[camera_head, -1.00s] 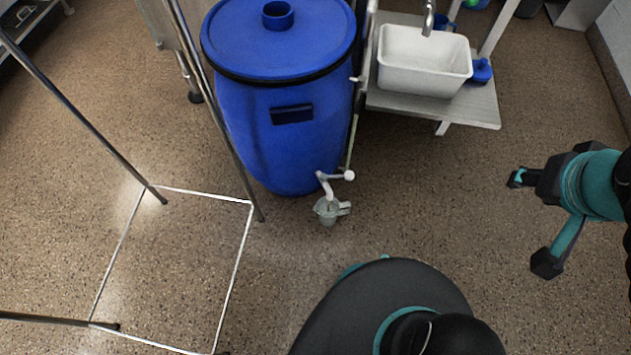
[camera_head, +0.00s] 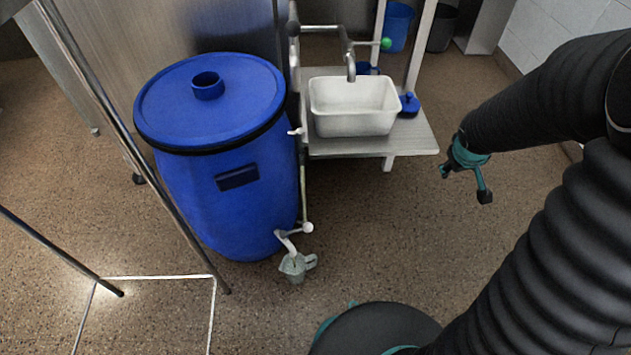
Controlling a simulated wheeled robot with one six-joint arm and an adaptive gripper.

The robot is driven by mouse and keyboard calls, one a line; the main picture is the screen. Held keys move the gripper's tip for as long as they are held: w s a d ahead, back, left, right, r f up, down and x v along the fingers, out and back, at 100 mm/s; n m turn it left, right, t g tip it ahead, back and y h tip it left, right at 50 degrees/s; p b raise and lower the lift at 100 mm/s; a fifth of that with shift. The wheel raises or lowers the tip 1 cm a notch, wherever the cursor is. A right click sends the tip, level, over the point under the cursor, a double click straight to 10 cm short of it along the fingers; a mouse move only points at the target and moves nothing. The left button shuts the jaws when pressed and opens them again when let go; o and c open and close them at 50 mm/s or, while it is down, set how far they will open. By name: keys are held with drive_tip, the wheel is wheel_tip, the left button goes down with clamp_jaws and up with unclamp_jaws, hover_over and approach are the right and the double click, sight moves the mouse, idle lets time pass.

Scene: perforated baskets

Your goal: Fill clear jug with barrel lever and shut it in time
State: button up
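The blue barrel (camera_head: 238,205) stands upright on the floor left of centre, its lid closed. A white spout with a lever (camera_head: 307,228) sticks out low on its front right side. The clear jug (camera_head: 293,268) is under the spout, its handle to the right. I cannot tell its fill level, nor whether water is running. My gripper (camera_head: 464,189) hangs in the air at the right, well apart from the barrel, lever and jug. Its two fingers are spread, with nothing between them.
A white basin (camera_head: 354,106) sits on a low metal shelf (camera_head: 420,138) under a tap. A blue object (camera_head: 409,104) lies beside it. A metal frame (camera_head: 166,200) stands at the left. Open floor lies between my gripper and the jug.

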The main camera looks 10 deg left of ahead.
drive_tip(key=w+a+f+n+y, duration=0.1)
drive_tip(key=w+f+n, duration=0.15)
drive_tip(key=f, duration=0.45)
drive_tip(key=w+a+f+n+y, duration=0.1)
drive_tip(key=w+f, duration=0.3)
drive_tip(key=f, duration=0.3)
drive_tip(key=n+g+y+b, duration=0.2)
drive_tip(key=n+g+y, duration=0.5)
drive_tip(key=y, duration=1.1)
approach(308, 227)
drive_tip(key=shift+n+t, duration=0.65)
drive_tip(key=shift+t, duration=0.05)
drive_tip(key=a, duration=0.3)
drive_tip(key=a+f, duration=0.1)
drive_tip(key=a, duration=0.6)
drive_tip(key=shift+s+a+f, duration=0.1)
drive_tip(key=shift+s+f, duration=0.1)
clamp_jaws()
